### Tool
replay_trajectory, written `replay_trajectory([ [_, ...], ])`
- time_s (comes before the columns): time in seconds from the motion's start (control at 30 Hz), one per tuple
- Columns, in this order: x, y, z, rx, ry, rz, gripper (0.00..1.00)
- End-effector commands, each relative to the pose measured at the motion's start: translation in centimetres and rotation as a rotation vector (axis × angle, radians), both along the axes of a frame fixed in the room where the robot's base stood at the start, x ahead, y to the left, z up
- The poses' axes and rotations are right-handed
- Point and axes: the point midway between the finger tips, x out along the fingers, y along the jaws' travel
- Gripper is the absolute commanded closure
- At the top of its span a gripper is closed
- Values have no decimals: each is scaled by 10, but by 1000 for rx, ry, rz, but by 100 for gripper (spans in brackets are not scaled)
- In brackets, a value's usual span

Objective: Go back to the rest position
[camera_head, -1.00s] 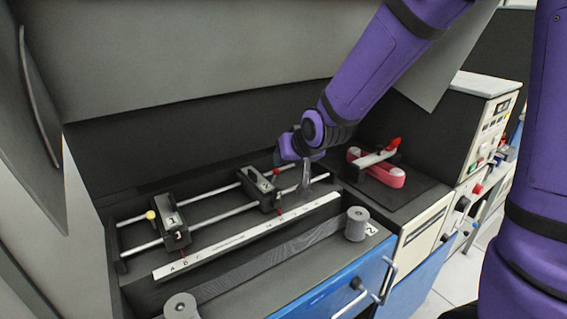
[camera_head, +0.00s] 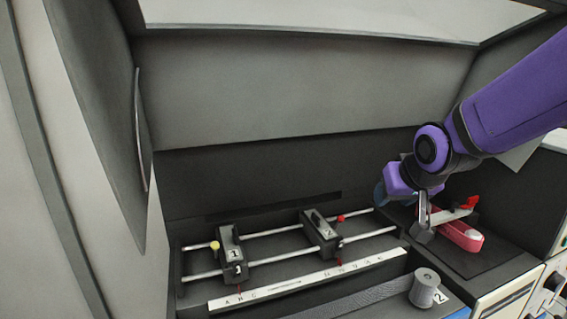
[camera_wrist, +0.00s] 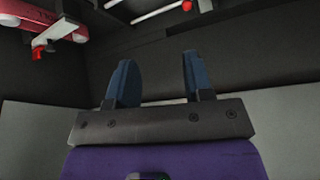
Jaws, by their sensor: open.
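My gripper (camera_head: 381,193) is at the right in the head view, at the end of my purple arm. It is right of the block on the right of the rods and appears above the work surface, beside the pink device. In the wrist view, its two blue fingers (camera_wrist: 158,82) stand apart with nothing between them. In the head view, the fingers are partly hidden by the wrist.
Two black sliding blocks, one left (camera_head: 232,256) and one right (camera_head: 321,234), sit on metal rods behind a white lettered strip (camera_head: 310,281). A pink device with a red-tipped lever (camera_head: 462,235) lies close to my wrist. A grey spool (camera_head: 424,288) stands in front.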

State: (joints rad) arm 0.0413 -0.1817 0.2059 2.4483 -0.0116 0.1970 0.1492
Motion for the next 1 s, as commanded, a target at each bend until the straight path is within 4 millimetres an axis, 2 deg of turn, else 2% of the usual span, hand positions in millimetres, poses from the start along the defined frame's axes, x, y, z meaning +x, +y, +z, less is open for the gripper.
replay_trajectory([
  [0.1, -32, -15, 23, -29, 25, -17, 53],
  [0.3, -90, -38, 49, -58, 86, -37, 53],
  [0.6, -177, -62, 70, -58, 174, -51, 53],
  [0.8, -204, -67, 73, -50, 207, -48, 53],
  [0.97, -208, -68, 73, -50, 212, -47, 53],
  [1.0, -208, -68, 73, -50, 212, -47, 57],
])
